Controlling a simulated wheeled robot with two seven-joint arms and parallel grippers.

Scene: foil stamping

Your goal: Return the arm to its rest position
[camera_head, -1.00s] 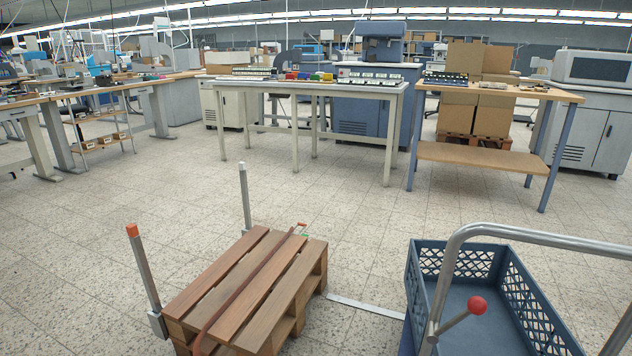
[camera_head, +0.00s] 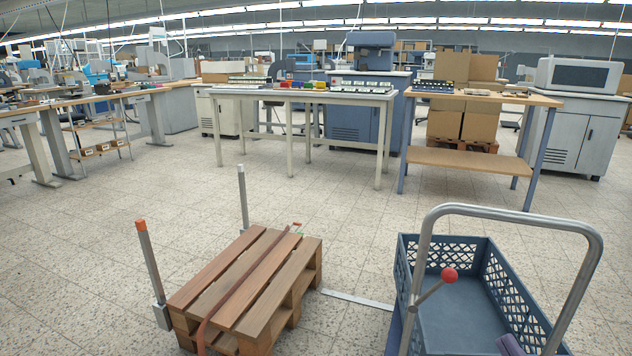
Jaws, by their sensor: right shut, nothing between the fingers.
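Only a small purple-grey part, which I take to be my right gripper (camera_head: 511,345), shows at the bottom edge of the head view, toward the right. It is over or in front of the blue crate (camera_head: 405,292), near the right leg of the metal handle. Its fingertips are not clearly visible, and nothing is seen held. My left gripper and arm are out of view. The rest position is not marked in the picture.
The blue crate stands behind a bent metal handle (camera_head: 503,211) with a red knob (camera_head: 449,274). A wooden pallet (camera_head: 245,285) with a strap lies left of it, beside two upright posts. Tables (camera_head: 300,93) and a wooden workbench (camera_head: 470,161) stand farther back.

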